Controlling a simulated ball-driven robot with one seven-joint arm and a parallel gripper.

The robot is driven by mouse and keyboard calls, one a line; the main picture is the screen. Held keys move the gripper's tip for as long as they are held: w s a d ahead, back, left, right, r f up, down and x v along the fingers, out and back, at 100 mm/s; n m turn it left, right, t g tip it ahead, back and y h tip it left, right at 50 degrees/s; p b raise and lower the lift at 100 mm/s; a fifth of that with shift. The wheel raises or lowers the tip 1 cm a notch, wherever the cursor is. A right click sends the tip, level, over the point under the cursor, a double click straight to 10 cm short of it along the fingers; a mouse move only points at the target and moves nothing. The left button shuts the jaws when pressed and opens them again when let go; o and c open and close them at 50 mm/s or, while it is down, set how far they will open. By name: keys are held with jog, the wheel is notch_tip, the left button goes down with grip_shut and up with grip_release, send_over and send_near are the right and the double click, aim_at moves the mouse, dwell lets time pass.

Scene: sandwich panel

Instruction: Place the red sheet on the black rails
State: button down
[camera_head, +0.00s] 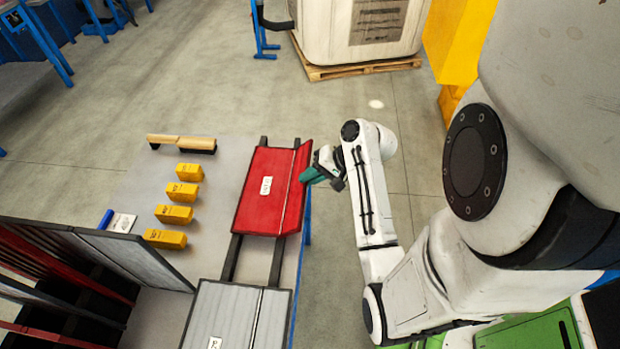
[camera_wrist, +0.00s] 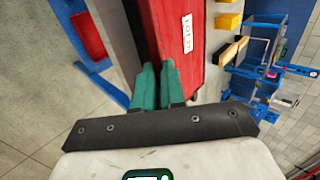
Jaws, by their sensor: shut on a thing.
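The red sheet (camera_head: 262,212) with a white label lies flat or nearly flat over the two black rails (camera_head: 277,262) at the far part of the table. The rails show beyond its far and near ends; whether it bears fully on them I cannot tell. My gripper (camera_head: 310,175) is at the sheet's right edge, near its far end, with its green fingers shut on that edge. In the wrist view the fingers (camera_wrist: 157,70) pinch the rim of the red sheet (camera_wrist: 200,65). The part of the rails beneath the sheet is hidden.
A grey panel (camera_head: 238,315) lies at the near end of the rails. Several yellow boxes (camera_head: 175,214) and a wooden-handled brush (camera_head: 182,143) sit on the table (camera_head: 222,180) to the left. A rack of upright panels (camera_head: 75,250) stands at lower left.

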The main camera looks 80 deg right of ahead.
jog(key=shift+f, duration=0.45)
jog(key=c, duration=1.2)
grip_release()
jog(key=shift+f, duration=0.1)
jog(key=v, duration=1.2)
